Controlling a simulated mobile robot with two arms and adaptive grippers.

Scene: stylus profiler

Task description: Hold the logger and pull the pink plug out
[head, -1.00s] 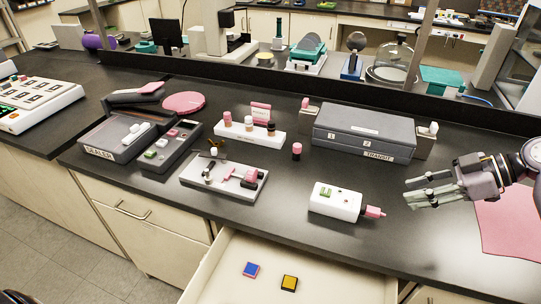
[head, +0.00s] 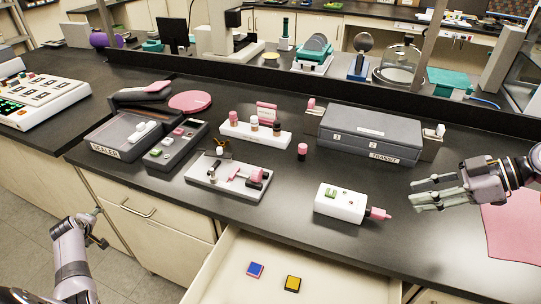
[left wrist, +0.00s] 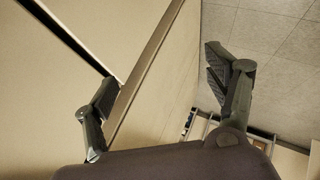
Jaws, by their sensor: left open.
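The logger (head: 340,204) is a white box with a small green display, lying on the black bench above the open drawer. The pink plug (head: 379,214) sticks out of its right end. My right gripper (head: 426,192) is to the right of the plug, its fingers apart and pointing left, with a gap between them and the plug. My left gripper (head: 96,230) is low at the left, beside the cabinet front and far from the logger. In the left wrist view the left gripper (left wrist: 160,90) is open and empty, with cabinet panels and floor beyond.
An open drawer (head: 225,270) juts out below the logger, holding a blue and a yellow block. A white fixture tray (head: 205,180) lies left of the logger. A grey case (head: 368,138) stands behind it. A pink mat (head: 510,225) lies at the right.

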